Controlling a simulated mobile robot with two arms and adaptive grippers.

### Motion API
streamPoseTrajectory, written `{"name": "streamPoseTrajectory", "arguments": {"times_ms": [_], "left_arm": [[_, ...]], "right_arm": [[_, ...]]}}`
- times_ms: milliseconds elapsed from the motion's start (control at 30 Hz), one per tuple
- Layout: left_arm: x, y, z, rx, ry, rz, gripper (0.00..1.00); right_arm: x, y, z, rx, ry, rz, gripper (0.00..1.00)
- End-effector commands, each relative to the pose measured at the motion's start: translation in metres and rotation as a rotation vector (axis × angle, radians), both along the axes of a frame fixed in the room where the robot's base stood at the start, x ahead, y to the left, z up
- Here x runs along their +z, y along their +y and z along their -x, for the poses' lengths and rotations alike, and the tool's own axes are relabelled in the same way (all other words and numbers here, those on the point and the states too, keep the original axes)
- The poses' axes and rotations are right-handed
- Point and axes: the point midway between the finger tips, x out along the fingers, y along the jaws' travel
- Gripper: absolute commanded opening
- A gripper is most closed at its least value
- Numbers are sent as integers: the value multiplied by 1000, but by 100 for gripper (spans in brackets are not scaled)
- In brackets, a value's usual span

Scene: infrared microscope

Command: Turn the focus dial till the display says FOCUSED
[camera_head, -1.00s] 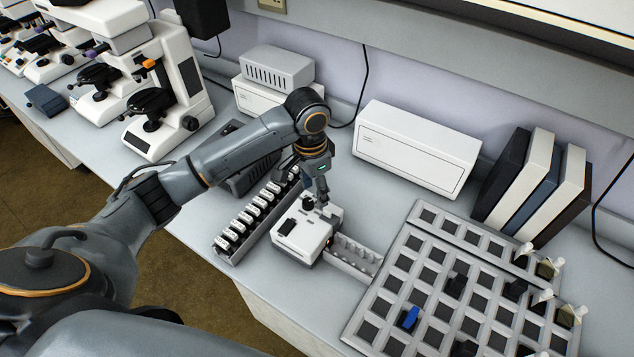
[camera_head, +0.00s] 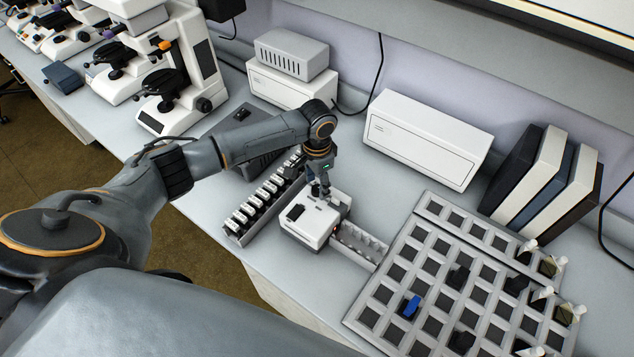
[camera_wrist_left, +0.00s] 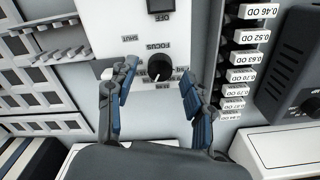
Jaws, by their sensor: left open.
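A small white instrument box (camera_head: 312,224) stands on the bench in the head view. In the left wrist view its face shows a black round focus dial (camera_wrist_left: 160,67) with a pale pointer mark and the upside-down label FOCUS. In the head view this gripper (camera_head: 320,190) points down over the box and hides the dial.
A rack of labelled OD filters (camera_head: 262,205) stands close left of the box. A narrow slotted tray (camera_head: 358,248) adjoins it on the right, then a large gridded tray (camera_head: 419,205). A white case (camera_head: 425,140) stands behind. Clear bench lies between case and trays.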

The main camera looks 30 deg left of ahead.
Motion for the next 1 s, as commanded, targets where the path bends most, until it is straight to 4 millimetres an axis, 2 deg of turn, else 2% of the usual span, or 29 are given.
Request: {"name": "streamPoseTrajectory", "arguments": {"times_ms": [167,433,600,700,1000], "left_arm": [[-11,0,1,0,0,-1,52],[-13,0,1,0,0,-1,52],[-12,0,0,0,0,-1,17],[-12,0,0,0,0,-1,0],[-10,0,1,37,1,-1,0]], "right_arm": [[2,1,0,0,-1,-1,51],[1,1,2,1,3,0,51],[1,0,4,1,7,0,51],[1,0,5,1,8,0,51],[9,0,5,1,9,0,51]]}}
